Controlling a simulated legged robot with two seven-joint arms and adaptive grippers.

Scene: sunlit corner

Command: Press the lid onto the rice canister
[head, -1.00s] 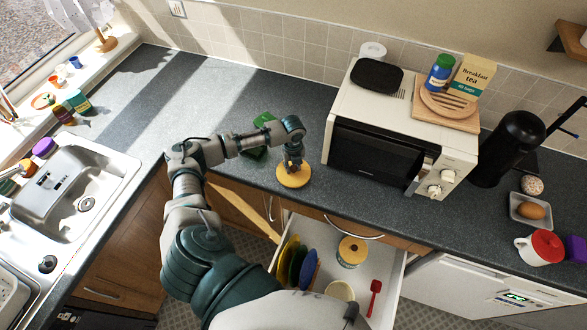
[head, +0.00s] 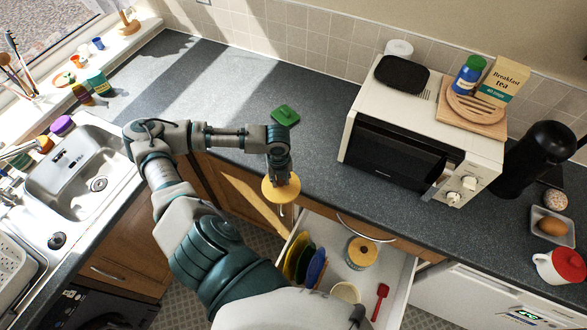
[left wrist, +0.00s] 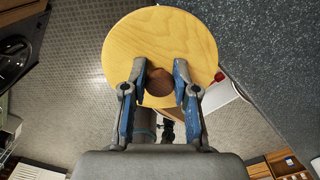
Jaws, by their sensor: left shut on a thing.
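My left gripper (head: 281,176) is shut on the knob of a round yellow wooden lid (head: 268,190). The lid hangs in the air by the counter's front edge, to the left of the open drawer. In the left wrist view the lid (left wrist: 160,28) faces the camera, and the blue-grey fingertips (left wrist: 160,78) close on its brown knob. In the drawer stands a cream canister with a wooden top and dark knob (head: 361,252). A cream round vessel, apparently open (head: 345,292), is nearer. I cannot read which is the rice canister. My right gripper is not in view.
The open drawer (head: 400,277) also holds several upright coloured plates (head: 299,257) and a red utensil (head: 380,300). A green object (head: 285,115) lies on the counter (head: 225,100). A white oven (head: 425,130) stands to the right. The sink (head: 85,175) is left.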

